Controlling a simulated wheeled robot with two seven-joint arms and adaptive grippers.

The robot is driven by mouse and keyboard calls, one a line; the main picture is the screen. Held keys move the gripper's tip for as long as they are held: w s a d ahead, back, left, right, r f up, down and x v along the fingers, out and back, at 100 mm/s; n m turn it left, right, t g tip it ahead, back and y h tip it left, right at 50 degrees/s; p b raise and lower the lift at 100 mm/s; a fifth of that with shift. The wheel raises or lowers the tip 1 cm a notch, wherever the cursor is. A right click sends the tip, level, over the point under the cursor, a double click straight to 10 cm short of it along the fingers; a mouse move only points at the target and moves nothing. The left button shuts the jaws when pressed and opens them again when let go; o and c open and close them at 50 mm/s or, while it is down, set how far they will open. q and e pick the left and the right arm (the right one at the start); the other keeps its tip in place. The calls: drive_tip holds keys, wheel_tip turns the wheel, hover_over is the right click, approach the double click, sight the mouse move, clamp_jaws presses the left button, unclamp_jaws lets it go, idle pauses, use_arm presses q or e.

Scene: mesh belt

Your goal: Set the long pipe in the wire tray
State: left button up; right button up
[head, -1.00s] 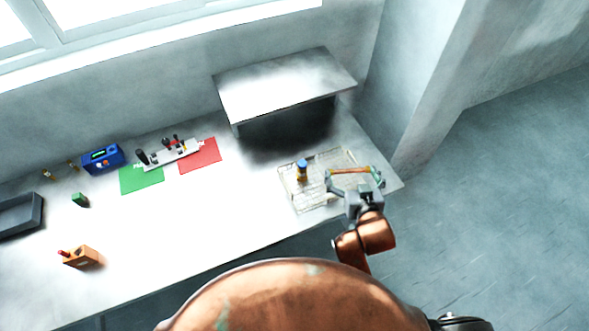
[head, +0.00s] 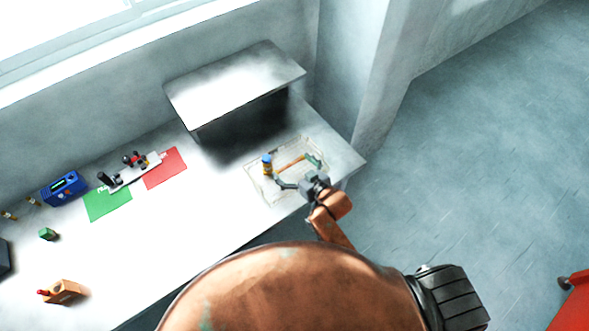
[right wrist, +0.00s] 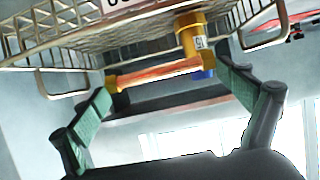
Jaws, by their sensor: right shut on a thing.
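The long pipe (head: 291,162), orange with yellow ends, is held by my right gripper (head: 299,172), whose green-padded fingers are at its two ends. The pipe also shows between the fingers in the right wrist view (right wrist: 160,74). The wire tray (head: 258,190) lies under the pipe at the right end of the bench; its mesh and wire handles show in the right wrist view (right wrist: 70,35). The pipe is over the middle of the tray; I cannot tell whether it touches the mesh. My left gripper is not in view.
A raised metal shelf (head: 235,85) is behind the tray. Red (head: 165,168) and green mats (head: 107,205) lie to the left. The front bench middle is clear.

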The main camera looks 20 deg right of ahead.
sight(294, 173)
drive_tip(key=f, duration=0.1)
drive_tip(key=w+d+f, duration=0.1)
drive_tip(key=w+f, duration=0.1)
drive_tip(key=shift+d, duration=0.3)
drive_tip(key=shift+f, duration=1.45)
drive_tip(key=shift+f, duration=0.1)
drive_tip(key=o, duration=0.9)
drive_tip(key=shift+o, duration=0.2)
drive_tip(key=v, duration=1.2)
